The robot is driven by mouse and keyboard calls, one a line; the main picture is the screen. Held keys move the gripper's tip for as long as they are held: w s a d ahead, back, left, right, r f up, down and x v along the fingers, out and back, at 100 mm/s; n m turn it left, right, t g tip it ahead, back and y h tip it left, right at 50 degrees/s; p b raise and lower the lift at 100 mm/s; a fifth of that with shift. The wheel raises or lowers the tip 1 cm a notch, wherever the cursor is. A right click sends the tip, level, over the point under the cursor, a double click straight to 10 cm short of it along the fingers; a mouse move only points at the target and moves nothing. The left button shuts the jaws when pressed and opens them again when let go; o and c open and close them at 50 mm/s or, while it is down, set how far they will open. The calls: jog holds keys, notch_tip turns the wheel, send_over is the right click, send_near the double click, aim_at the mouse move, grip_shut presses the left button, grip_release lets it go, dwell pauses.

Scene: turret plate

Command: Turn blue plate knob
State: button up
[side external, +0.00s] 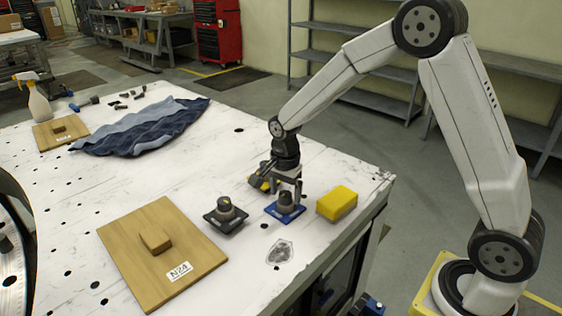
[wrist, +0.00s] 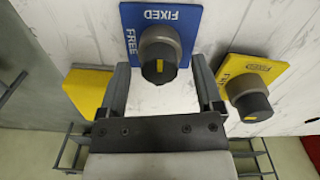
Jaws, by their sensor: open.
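The blue plate (side external: 297,212) lies on the white table under my gripper, with its grey and black knob (side external: 286,198) upright on it. In the wrist view the blue plate (wrist: 185,18) shows the words FIXED and FREE. Its knob (wrist: 158,48) has a yellow mark on its dark cap. My gripper (side external: 287,187) points down just above the knob, and its jaws are open. In the wrist view the two fingers of my gripper (wrist: 161,72) stand one on each side of the knob, with gaps between. I cannot tell whether the fingertips reach knob height.
A yellow plate with a knob (wrist: 250,95) sits close beside my right finger in the wrist view. A black plate with a knob (side external: 226,212) and a yellow block (side external: 337,203) flank the blue plate. A wooden board (side external: 125,235) and a blue cloth (side external: 140,135) lie farther off.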

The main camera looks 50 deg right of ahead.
grip_shut()
jog(key=shift+n, duration=0.5)
jog(key=n, duration=0.3)
jog(key=shift+n, duration=0.4)
jog(key=n, duration=1.3)
